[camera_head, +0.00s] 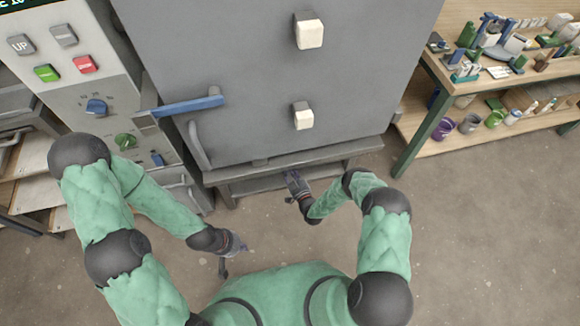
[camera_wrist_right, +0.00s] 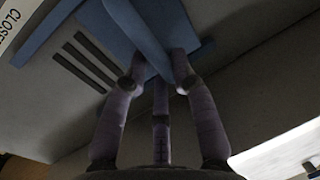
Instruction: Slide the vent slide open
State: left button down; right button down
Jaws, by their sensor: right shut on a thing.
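In the right wrist view, the blue vent slide (camera_wrist_right: 135,25) shows as a flat plate with a blue tab between my gripper's fingers. Dark slots (camera_wrist_right: 85,62) lie beside it in a grey panel, and a partly cut-off label (camera_wrist_right: 9,22) reads "CLOSE…". My right gripper (camera_wrist_right: 160,78) is shut on the tab. In the head view my right gripper (camera_head: 296,184) is low at the front underside of the grey kiln (camera_head: 255,75); the slide is hidden there. My left gripper (camera_head: 232,258) is empty above the floor, its fingers spread apart.
A control panel (camera_head: 70,70) with buttons and knobs stands left of the kiln. A blue lever (camera_head: 188,106) and a grey handle (camera_head: 199,147) stick out from the kiln front. A wooden workbench (camera_head: 462,80) with tools and buckets is at right. Floor (camera_head: 480,240) at lower right is clear.

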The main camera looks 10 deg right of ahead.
jog(key=c, duration=1)
grip_release()
jog(key=shift+c, duration=0.2)
jog(key=v, duration=1.2)
